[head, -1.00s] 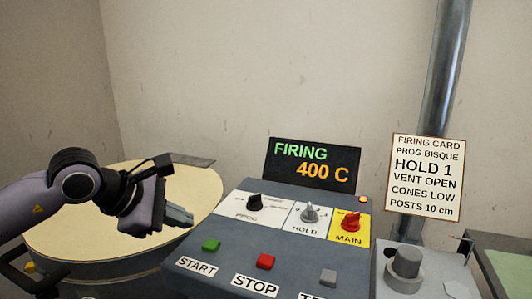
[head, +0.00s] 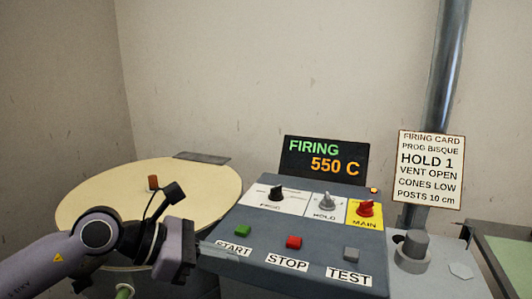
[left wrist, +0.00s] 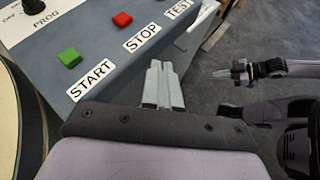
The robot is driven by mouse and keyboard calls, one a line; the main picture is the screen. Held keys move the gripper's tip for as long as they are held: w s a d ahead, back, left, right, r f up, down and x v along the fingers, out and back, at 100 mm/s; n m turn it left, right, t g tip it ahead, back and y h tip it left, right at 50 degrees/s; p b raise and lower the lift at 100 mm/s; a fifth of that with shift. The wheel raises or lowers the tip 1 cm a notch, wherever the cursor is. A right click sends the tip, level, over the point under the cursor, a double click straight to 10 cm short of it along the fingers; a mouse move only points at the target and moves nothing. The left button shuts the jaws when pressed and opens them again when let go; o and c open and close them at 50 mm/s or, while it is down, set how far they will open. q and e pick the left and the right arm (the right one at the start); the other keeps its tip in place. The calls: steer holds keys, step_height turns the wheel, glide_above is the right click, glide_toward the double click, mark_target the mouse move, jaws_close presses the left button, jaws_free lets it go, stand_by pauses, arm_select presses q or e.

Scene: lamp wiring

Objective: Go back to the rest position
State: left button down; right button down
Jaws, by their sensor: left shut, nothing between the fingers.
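My left gripper (head: 212,253) is low at the left front of the grey control panel (head: 265,222), near the START label. In the left wrist view its two fingers (left wrist: 162,85) lie together with nothing between them, beside the panel's front edge. My right gripper (left wrist: 232,73) shows small at the right of the left wrist view, over the dark floor, apart from the panel. It is too small to tell whether it is open. The display (head: 324,159) reads FIRING 550 C.
A round cream kiln lid (head: 110,195) with a brown plug (head: 153,183) is at left. The panel has green (head: 243,230), red (head: 294,242) and grey (head: 351,254) buttons and several knobs. A firing card (head: 431,168) and a metal pipe (head: 447,70) stand at right.

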arm_select(q)
steer(key=s+d+n+h, duration=0.4)
steer(key=d+n+h, duration=0.1)
steer(key=n, duration=0.1)
steer(key=a+f+n+t+y+p, duration=0.1)
steer(key=a+f+n+t+y, duration=0.45)
steer(key=n, duration=0.95)
steer(key=a+f+n+t+y, duration=0.2)
steer(key=a+f+n+t, duration=0.45)
steer(key=n, duration=0.85)
steer(key=s+a+f+n+g+y, duration=0.2)
steer(key=s+f+n, duration=0.4)
steer(key=f, duration=0.3)
steer(key=s+a+f+n+g+y, duration=0.3)
steer(key=s+f+n, duration=0.4)
steer(key=f, duration=0.3)
steer(key=shift+s+a+f+y, duration=0.3)
steer(key=shift+s+a+y, duration=0.2)
steer(key=shift+s+y, duration=0.45)
